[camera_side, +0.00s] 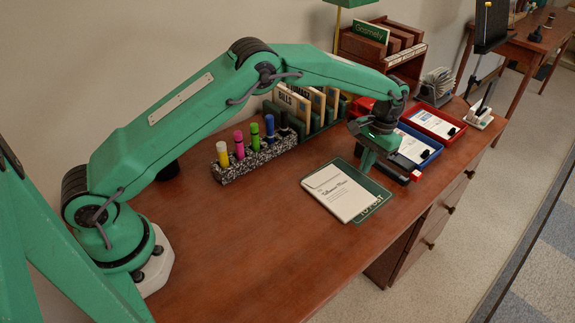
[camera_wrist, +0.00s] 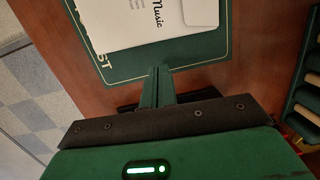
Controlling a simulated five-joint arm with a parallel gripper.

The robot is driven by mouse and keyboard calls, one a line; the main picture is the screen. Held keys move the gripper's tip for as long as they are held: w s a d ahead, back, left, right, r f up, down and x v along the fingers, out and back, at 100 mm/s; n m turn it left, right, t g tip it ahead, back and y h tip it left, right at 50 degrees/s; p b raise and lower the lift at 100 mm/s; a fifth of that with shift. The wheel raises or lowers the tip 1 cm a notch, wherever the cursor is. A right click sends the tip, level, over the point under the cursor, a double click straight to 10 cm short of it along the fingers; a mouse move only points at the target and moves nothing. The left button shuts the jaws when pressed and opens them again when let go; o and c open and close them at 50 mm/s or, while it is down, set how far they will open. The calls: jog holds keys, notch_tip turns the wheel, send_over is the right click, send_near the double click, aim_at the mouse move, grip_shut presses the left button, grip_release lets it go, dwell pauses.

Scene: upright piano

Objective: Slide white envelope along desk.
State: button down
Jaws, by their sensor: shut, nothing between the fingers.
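The white envelope (camera_side: 340,192), printed with dark text, lies flat on a green mat (camera_side: 376,206) on the brown desk. The mat has pale lettering reading "POST" and a thin pale border. In the wrist view the envelope (camera_wrist: 150,20) is at the top, cut off by the frame, with the mat (camera_wrist: 195,50) showing around its near edge. My gripper (camera_side: 366,168) points down at the mat's right side, beyond the envelope's right edge. Its shut fingers (camera_wrist: 157,72) hold nothing. A strip of green mat shows between fingertips and envelope; whether they touch the mat is unclear.
A speckled marker holder (camera_side: 254,160) stands behind the envelope, with a letter rack (camera_side: 305,105) beside it. Blue (camera_side: 425,150) and red (camera_side: 437,126) trays with papers lie right of my gripper. Bare desk (camera_side: 240,235) extends left of the envelope. The desk's front edge is near the mat.

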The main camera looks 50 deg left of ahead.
jog(key=shift+s, duration=0.1)
send_near(341, 189)
jog(key=shift+s+f, duration=2.55)
jog(key=shift+f, duration=1.1)
jog(key=shift+a+f, duration=0.1)
jog(key=shift+w, duration=0.1)
jog(key=shift+w, duration=1.8)
jog(key=shift+r, duration=0.8)
